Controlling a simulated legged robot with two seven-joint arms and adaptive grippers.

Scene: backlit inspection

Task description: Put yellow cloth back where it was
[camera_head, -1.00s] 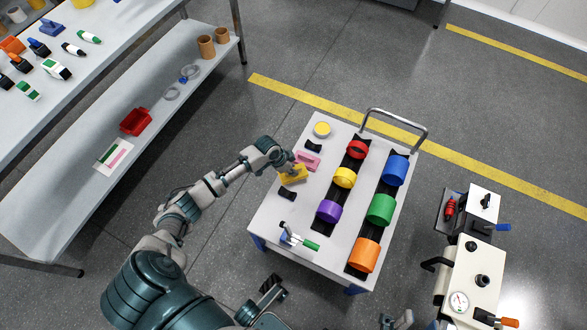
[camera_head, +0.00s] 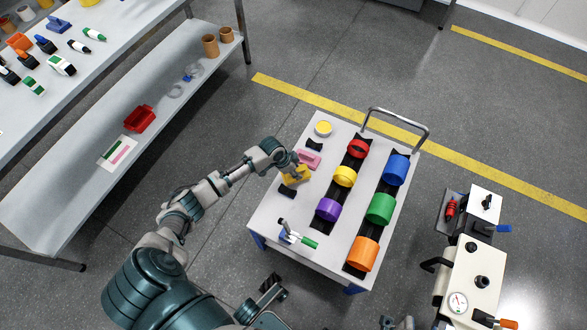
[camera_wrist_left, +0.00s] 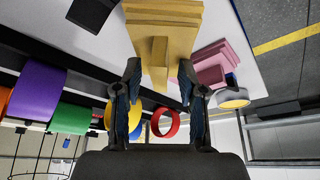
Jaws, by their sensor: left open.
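The yellow cloth (camera_head: 297,175) is a folded, layered block on the left part of the white cart top, beside a pink folded cloth (camera_head: 309,159). In the left wrist view the yellow cloth (camera_wrist_left: 165,25) has a narrow raised part pointing toward my gripper. My left gripper (camera_head: 291,167) is at the yellow cloth. In the left wrist view its fingers (camera_wrist_left: 157,92) are spread, one on each side of the narrow part, with gaps visible. Whether the cloth rests fully on the cart is hard to tell.
Two black rails on the cart (camera_head: 276,231) hold several coloured rings. A black rest (camera_head: 288,190) lies near the yellow cloth, and a yellow-topped tin (camera_head: 323,128) stands behind the pink cloth. A valve with a green handle (camera_head: 297,236) is at the front. A shelf stands left.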

